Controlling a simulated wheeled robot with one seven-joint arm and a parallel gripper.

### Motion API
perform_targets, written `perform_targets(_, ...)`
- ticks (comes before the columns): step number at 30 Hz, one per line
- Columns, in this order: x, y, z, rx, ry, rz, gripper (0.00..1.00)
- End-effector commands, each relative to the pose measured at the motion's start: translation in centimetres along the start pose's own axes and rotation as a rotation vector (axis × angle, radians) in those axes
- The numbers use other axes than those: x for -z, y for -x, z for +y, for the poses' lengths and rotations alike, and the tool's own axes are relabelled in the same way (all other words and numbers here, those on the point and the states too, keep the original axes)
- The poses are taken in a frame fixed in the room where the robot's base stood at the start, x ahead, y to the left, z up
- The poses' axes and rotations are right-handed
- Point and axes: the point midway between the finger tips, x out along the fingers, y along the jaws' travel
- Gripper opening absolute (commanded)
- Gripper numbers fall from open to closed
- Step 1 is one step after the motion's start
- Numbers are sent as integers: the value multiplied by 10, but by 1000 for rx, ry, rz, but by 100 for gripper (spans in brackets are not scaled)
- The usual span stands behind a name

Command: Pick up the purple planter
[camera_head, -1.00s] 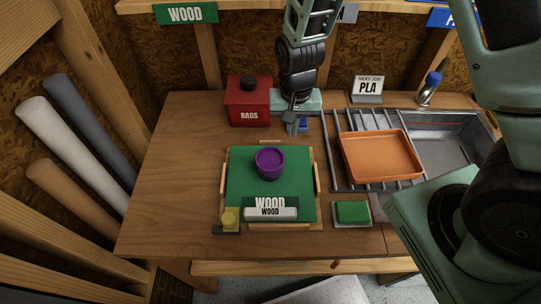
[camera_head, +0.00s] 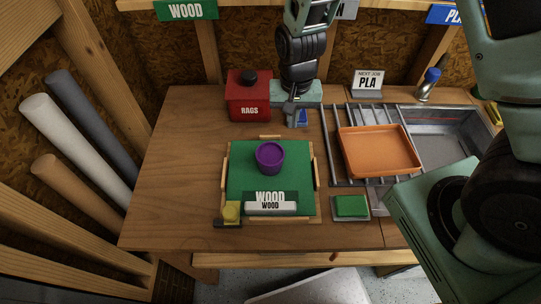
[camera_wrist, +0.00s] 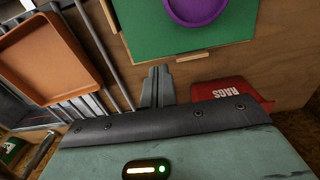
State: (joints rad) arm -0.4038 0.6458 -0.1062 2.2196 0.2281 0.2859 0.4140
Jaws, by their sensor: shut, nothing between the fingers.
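The purple planter (camera_head: 270,157) is a small round cup standing upright on the green mat (camera_head: 240,190) in the middle of the bench. In the wrist view only part of the purple planter (camera_wrist: 195,8) shows, cut off by the top edge. My gripper (camera_head: 291,121) hangs at the back of the bench, behind the planter and apart from it. In the wrist view my gripper (camera_wrist: 157,72) has its fingers together with nothing between them.
A red RAGS box (camera_head: 247,100) stands just left of my gripper. An orange tray (camera_head: 380,150) sits on a metal rack at the right. A WOOD sign block (camera_head: 271,207) and a green pad (camera_head: 351,206) are near the front. The bench's left side is clear.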

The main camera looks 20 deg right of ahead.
Motion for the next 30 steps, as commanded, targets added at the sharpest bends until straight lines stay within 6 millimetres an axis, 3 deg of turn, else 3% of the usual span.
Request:
perform_targets(5, 0, 0, 0, 0, 0, 0, 0)
perform_targets(11, -10, 12, -18, 40, 107, -27, 56)
perform_targets(15, -33, 47, -43, 82, 358, -50, 89)
perform_targets(21, -59, 95, -52, 39, 682, -17, 89)
perform_targets(24, -65, 107, -51, 10, 761, -3, 89)
perform_targets(27, -67, 106, -50, -3, 789, -1, 89)
perform_targets(30, -68, 92, -50, -4, 791, -6, 89)
